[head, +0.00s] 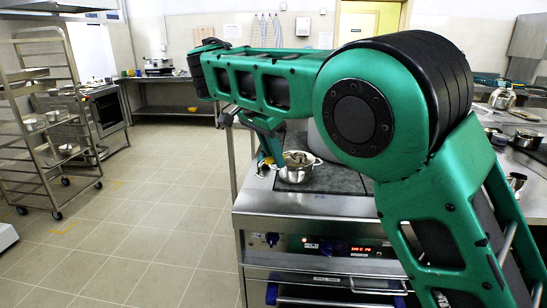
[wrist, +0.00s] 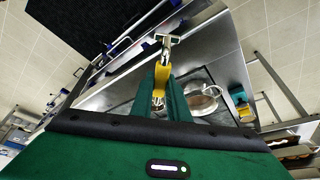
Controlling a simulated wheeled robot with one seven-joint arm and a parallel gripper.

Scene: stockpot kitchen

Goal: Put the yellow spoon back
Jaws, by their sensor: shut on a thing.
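The yellow spoon (wrist: 162,77) is in my gripper (wrist: 164,84) in the wrist view. Its yellow handle lies between the two green fingers, with metal parts showing above and below. In the head view my gripper (head: 269,148) hangs from the forearm just left of the steel pot (head: 296,174) on the cooktop. The spoon is too small there to make out clearly. The pot also shows in the wrist view (wrist: 205,103), right of the fingers and apart from the spoon. I cannot tell the spoon's resting place.
The stove (head: 320,206) has a dark cooktop and front controls. A wheeled rack (head: 45,120) stands at the left on open tiled floor (head: 150,215). The right counter holds a kettle (head: 502,96) and other cookware. My arm hides much of the cooktop.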

